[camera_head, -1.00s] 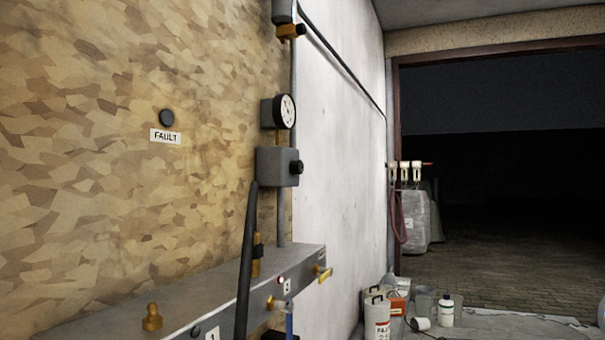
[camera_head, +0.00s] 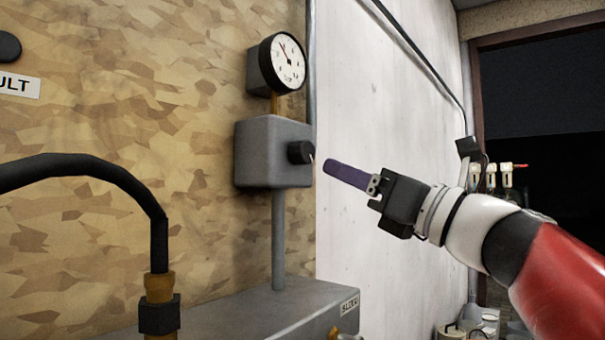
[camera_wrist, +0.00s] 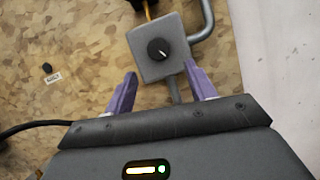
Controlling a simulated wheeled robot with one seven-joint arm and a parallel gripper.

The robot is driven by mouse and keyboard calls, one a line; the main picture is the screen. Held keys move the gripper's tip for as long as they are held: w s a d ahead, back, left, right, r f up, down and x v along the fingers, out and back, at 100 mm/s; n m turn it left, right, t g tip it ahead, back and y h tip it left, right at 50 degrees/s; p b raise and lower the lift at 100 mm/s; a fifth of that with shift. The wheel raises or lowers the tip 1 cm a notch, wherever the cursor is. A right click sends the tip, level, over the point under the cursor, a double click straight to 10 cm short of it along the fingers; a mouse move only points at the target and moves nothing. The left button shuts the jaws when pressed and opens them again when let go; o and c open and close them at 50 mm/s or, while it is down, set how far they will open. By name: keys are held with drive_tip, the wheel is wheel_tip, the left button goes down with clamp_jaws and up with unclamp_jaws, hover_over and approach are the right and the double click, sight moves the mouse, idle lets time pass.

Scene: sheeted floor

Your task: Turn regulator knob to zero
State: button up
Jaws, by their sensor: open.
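The regulator is a grey box (camera_head: 262,155) on the wood-patterned wall, with a black round knob (camera_head: 301,152) on its front. In the wrist view the knob (camera_wrist: 158,49) shows a white pointer mark toward its lower right. A round white gauge (camera_head: 283,63) with a red needle sits above the box. My gripper (camera_head: 325,168) points at the knob from the right, a short way off. In the wrist view its two purple fingers (camera_wrist: 160,78) are open and spread below and to either side of the knob, with nothing between them.
A black hose (camera_head: 90,165) with a brass fitting (camera_head: 160,290) curves through the left foreground. A grey ledge (camera_head: 270,305) runs below the box, joined to it by a pipe (camera_head: 278,235). A white wall (camera_head: 370,130) lies to the right. A fault label (camera_head: 18,86) is at far left.

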sight(309, 157)
drive_tip(key=p+x, duration=0.1)
drive_tip(key=x, duration=0.6)
drive_tip(key=shift+a+r+p, duration=0.15)
drive_tip(key=shift+a+p, duration=0.05)
drive_tip(key=shift+p, duration=0.1)
drive_tip(key=c, duration=1)
drive_tip(key=shift+o, duration=0.2)
drive_tip(key=shift+w+n, duration=0.1)
drive_tip(key=shift+n, duration=0.2)
